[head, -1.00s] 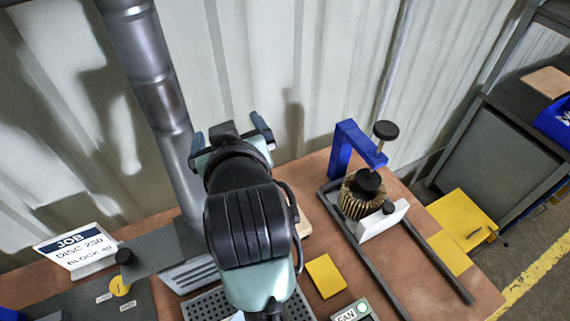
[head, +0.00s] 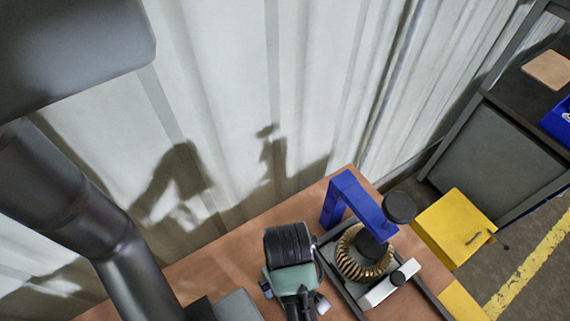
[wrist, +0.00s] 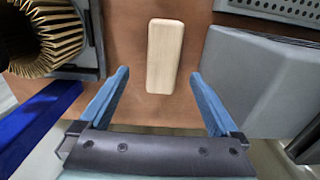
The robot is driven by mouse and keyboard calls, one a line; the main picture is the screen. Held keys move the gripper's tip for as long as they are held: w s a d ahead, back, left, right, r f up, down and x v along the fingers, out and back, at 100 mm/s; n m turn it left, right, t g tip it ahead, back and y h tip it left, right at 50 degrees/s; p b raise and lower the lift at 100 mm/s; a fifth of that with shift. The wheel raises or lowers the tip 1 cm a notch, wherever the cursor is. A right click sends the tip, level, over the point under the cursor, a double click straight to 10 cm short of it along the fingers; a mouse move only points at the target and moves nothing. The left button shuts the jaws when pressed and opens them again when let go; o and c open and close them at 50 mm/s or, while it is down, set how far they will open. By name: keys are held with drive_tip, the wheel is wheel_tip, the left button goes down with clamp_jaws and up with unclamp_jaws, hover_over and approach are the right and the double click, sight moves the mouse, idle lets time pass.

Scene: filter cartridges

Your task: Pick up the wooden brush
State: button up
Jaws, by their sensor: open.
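The wooden brush shows in the wrist view as a pale, rounded wooden block (wrist: 164,56) lying flat on the brown bench top. Only its plain wooden back shows; no bristles can be seen. My gripper (wrist: 160,75) is open and empty, with its two blue fingers apart. The lower end of the block appears between the fingertips and the rest lies beyond them; I cannot tell the height gap. In the head view, my arm stands low at the bottom centre, and the brush cannot be seen there.
A pleated filter cartridge (head: 364,254) sits right of my arm in a clamp with a blue bracket (head: 352,199). It also shows at the wrist view's upper left (wrist: 42,38). A grey sloped housing (wrist: 250,82) stands close right of the brush. A grey pipe (head: 75,215) rises at left.

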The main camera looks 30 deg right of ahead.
wheel_tip(320, 180, down, 4)
drive_tip(key=shift+r, duration=0.25)
drive_tip(key=shift+s+a+f+p, duration=0.15)
drive_tip(key=shift+f+p, duration=0.15)
drive_tip(key=shift+f, duration=1.05)
drive_tip(key=shift+w+a+f+p, duration=0.1)
drive_tip(key=shift+f+p, duration=0.15)
drive_tip(key=shift+f, duration=1.1)
clamp_jaws()
drive_tip(key=shift+r+b, duration=0.3)
drive_tip(key=shift+r, duration=4.8)
